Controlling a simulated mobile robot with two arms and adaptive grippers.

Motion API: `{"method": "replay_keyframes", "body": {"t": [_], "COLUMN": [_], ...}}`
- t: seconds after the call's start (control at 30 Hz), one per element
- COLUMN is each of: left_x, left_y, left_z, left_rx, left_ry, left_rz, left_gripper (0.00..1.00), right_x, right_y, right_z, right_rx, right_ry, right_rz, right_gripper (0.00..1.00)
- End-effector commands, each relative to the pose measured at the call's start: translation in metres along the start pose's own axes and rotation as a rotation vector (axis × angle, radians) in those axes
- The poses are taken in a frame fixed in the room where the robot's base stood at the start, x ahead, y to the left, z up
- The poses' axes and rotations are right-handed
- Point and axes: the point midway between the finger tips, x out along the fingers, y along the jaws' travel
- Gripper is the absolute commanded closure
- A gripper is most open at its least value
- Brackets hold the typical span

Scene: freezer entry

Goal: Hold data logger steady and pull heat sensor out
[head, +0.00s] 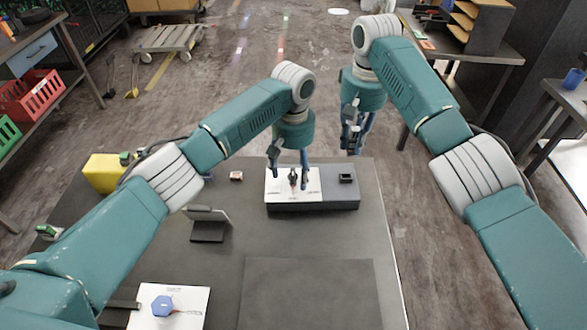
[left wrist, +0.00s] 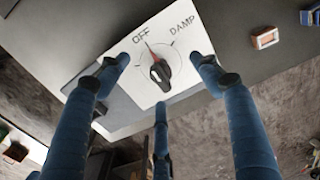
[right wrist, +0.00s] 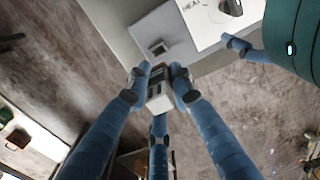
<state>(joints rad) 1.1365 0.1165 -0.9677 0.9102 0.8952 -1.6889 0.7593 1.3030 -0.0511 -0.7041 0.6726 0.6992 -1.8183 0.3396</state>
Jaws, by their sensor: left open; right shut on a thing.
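The data logger (head: 330,203) appears to be the dark box on the table, with a white dial panel (left wrist: 145,55) and a small dark square socket (head: 346,178). The panel's black knob (left wrist: 160,72) has a red pointer directed toward OFF. My left gripper (head: 289,172) is open above the panel, its fingers spread around the knob; contact is unclear. My right gripper (head: 352,145) is shut on a small grey-white block (right wrist: 159,92), likely the heat sensor, held beyond the table's far edge. The block is apart from the socket (right wrist: 158,47), which looks empty.
A small reddish block (head: 236,176) and a dark stand (head: 208,225) are left of the logger. A yellow box (head: 104,172) lies further left. A white panel with a blue knob (head: 162,305) is at the near left. A dark mat (head: 310,295) lies bare in front.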

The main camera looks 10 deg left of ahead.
Motion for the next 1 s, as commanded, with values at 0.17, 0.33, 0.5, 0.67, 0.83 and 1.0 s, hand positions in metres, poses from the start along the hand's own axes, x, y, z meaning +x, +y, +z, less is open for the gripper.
{"method": "replay_keyframes", "body": {"t": [0.17,0.33,0.5,0.67,0.83,1.0], "left_x": [-0.008,-0.013,-0.019,-0.024,-0.03,-0.036], "left_y": [0.0,0.0,0.0,0.0,0.0,0.0], "left_z": [0.0,0.0,0.0,0.0,0.0,0.0], "left_rx": [0.0,0.0,0.0,0.0,0.0,0.0], "left_ry": [0.0,0.0,-0.001,-0.001,-0.001,0.0], "left_rz": [0.0,0.0,0.0,0.001,0.001,0.0], "left_gripper": [0.35,0.35,0.35,0.35,0.35,0.35], "right_x": [-0.01,-0.016,-0.023,-0.03,-0.036,-0.043], "right_y": [0.0,0.0,0.0,0.0,-0.001,-0.001], "right_z": [0.0,0.0,0.0,0.0,0.0,0.0], "right_rx": [0.0,0.0,0.0,0.0,0.0,0.0], "right_ry": [0.0,0.0,0.0,0.0,0.0,0.0], "right_rz": [0.0,0.0,0.0,0.0,0.0,0.0], "right_gripper": [1.0,1.0,1.0,1.0,1.0,1.0]}}
